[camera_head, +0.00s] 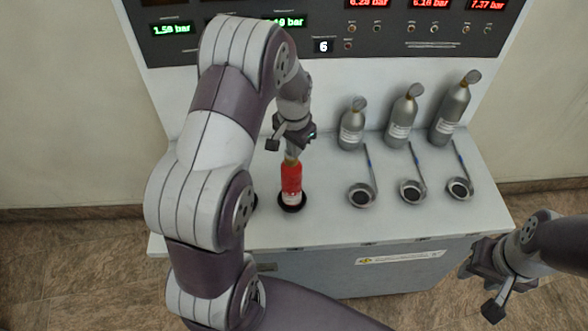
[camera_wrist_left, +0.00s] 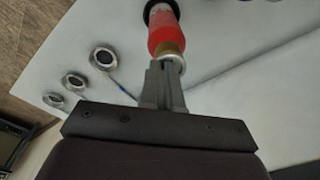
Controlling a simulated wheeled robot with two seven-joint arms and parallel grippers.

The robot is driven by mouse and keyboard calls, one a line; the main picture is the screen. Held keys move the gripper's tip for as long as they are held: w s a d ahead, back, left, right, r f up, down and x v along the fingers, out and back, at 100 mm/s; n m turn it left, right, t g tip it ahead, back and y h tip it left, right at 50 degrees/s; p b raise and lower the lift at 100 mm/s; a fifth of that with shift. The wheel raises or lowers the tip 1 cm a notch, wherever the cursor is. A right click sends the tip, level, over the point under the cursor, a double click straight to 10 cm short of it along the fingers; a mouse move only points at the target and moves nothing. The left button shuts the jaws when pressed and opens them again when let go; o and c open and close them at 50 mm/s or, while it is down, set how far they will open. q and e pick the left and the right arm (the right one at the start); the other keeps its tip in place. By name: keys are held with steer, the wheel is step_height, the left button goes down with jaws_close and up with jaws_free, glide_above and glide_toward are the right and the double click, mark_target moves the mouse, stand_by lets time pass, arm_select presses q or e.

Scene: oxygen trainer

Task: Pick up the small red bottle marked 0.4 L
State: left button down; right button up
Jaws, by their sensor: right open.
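The small red bottle (camera_head: 291,180) stands upright in a black ring on the white bench top; its marking is too small to read. In the left wrist view the red bottle (camera_wrist_left: 162,35) shows its brass collar facing my fingers. My left gripper (camera_head: 291,154) is above it, pointing down, with its fingers at the bottle's top. In the left wrist view the left gripper's fingers (camera_wrist_left: 163,72) are close together around the top, which they partly hide. My right gripper (camera_head: 482,288) is open and empty, off the bench's front right.
Three grey bottles (camera_head: 398,122) of rising size stand at the back right. In front of them are three round metal holders (camera_head: 412,192) with blue-marked rods. A gauge panel (camera_head: 400,55) rises behind. My left arm hides the bench's left part.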

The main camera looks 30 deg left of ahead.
arm_select(q)
steer(key=shift+s+f+g+b, duration=0.25)
steer(key=shift+s+f, duration=0.1)
steer(key=shift+f, duration=0.25)
steer(key=shift+s+f+g+b, duration=0.2)
steer(key=shift+s+f+g, duration=0.1)
steer(key=shift+f, duration=0.25)
steer(key=shift+w+a+r+b, duration=0.2)
steer(key=shift+w+a+r, duration=0.05)
steer(key=shift+r, duration=0.2)
steer(key=shift+w+a+r+b, duration=0.2)
steer(key=shift+w+r, duration=0.05)
steer(key=shift+r, duration=0.2)
steer(key=shift+w+d+r, duration=0.35)
steer(key=shift+w+d, duration=0.05)
steer(key=shift+w, duration=0.05)
steer(key=w+d+r, duration=0.2)
steer(key=d+r, duration=0.5)
steer(key=d, duration=0.3)
steer(key=shift+w, duration=0.4)
arm_select(e)
steer(key=w+f, duration=0.1)
steer(key=w+a+f, duration=0.1)
steer(key=shift+w+a+f, duration=0.15)
steer(key=shift+a+f, duration=0.1)
steer(key=shift+f, duration=0.1)
arm_select(q)
steer(key=shift+d+r, duration=0.1)
steer(key=shift+c, duration=1.9)
jaws_free()
